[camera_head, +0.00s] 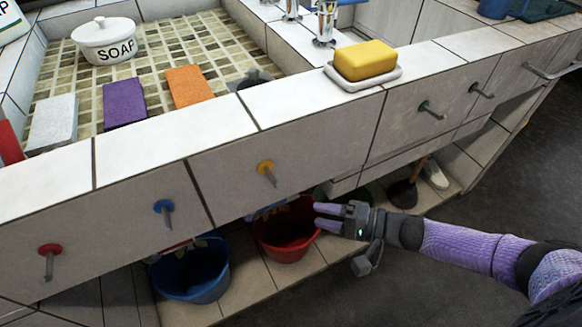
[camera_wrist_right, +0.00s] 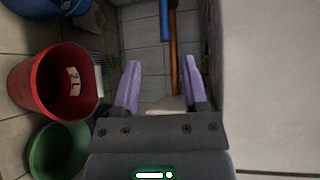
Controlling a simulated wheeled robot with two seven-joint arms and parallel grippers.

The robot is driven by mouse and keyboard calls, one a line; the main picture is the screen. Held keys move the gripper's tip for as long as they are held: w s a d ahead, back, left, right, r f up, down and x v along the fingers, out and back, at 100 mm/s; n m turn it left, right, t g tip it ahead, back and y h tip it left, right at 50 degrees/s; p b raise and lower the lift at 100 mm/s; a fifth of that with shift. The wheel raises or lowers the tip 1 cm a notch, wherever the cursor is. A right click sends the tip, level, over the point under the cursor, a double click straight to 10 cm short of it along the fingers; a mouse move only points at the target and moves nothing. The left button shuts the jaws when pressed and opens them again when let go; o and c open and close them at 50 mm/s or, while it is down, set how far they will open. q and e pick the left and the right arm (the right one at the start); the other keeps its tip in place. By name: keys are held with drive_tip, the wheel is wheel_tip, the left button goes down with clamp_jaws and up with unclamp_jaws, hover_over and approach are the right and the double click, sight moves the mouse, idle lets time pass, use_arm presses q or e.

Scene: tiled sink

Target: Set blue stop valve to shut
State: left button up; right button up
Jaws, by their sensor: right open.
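The blue stop valve (camera_head: 163,207) is on the tiled front panel of the sink, between the red valve (camera_head: 49,250) and the yellow valve (camera_head: 266,167). It has a round blue disc and a grey lever that points down, tilted slightly. My right gripper (camera_head: 318,216) is to the right of the blue valve and below the panel, in front of the red bucket (camera_head: 290,230). It is apart from the valve. In the right wrist view the gripper (camera_wrist_right: 161,70) has its two purple fingers apart with nothing between them. The blue valve does not show there. My left gripper is not in view.
A blue bucket (camera_head: 190,270) stands on the shelf under the blue valve. A green valve (camera_head: 426,107) is further right. A soap pot (camera_head: 106,40), sponges and a yellow soap bar (camera_head: 365,60) are above.

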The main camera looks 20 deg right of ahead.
drive_tip(key=r+b+x, duration=0.1)
drive_tip(key=b+x, duration=0.3)
drive_tip(key=x, duration=0.5)
drive_tip(key=shift+w+a+f+y, duration=0.2)
drive_tip(key=shift+w+a+y, duration=0.1)
drive_tip(key=shift+w+a, duration=0.1)
drive_tip(key=c, duration=0.4)
clamp_jaws()
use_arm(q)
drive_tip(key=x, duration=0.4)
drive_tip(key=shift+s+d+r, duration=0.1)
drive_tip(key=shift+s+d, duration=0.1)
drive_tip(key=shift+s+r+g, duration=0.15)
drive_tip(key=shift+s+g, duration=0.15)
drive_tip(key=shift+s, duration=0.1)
use_arm(e)
drive_tip(key=shift+d, duration=0.1)
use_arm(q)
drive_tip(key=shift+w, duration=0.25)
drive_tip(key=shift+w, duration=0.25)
